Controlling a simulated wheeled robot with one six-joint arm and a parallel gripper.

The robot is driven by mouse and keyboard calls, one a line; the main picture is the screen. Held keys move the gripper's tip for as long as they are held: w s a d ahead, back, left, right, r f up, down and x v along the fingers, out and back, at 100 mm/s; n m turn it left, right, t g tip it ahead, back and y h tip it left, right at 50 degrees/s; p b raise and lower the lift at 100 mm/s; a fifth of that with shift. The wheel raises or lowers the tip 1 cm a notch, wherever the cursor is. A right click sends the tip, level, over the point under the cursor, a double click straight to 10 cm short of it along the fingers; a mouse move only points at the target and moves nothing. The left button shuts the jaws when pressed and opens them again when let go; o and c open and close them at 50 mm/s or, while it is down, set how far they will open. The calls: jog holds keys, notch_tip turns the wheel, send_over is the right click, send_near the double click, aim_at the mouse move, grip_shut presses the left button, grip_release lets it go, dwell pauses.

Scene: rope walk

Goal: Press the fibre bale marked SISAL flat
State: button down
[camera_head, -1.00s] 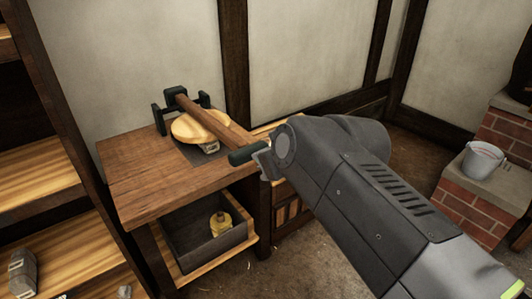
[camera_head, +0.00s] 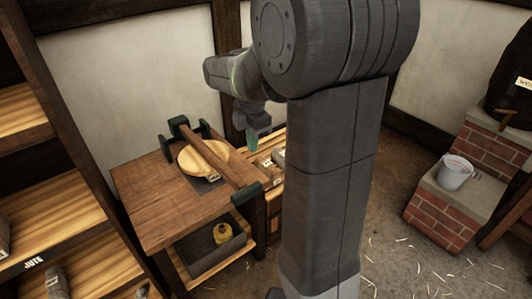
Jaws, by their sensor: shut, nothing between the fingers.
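A press stands on the wooden table (camera_head: 145,205). Its brown lever (camera_head: 212,155) is low across the round wooden plate (camera_head: 190,160), with the dark grip (camera_head: 246,193) at the table's front edge. Under the plate's front edge a small pale label (camera_head: 213,178) shows; its text is too small to read and the bale itself is almost wholly hidden. My gripper (camera_head: 252,142) points down behind and to the right of the lever, apart from the grip. It is shut and empty, partly hidden by my arm.
A shelf rack with a JUTE label (camera_head: 34,263) stands at left. Small items lie on a surface (camera_head: 272,165) beyond the table. A bucket (camera_head: 455,172) stands on brick at right.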

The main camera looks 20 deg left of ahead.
jog(key=n, duration=0.1)
jog(key=b, duration=0.1)
send_near(256, 186)
jog(key=shift+h, duration=0.3)
notch_tip(256, 186, down, 7)
jog(key=shift+a+r, duration=0.1)
jog(key=shift+a, duration=0.1)
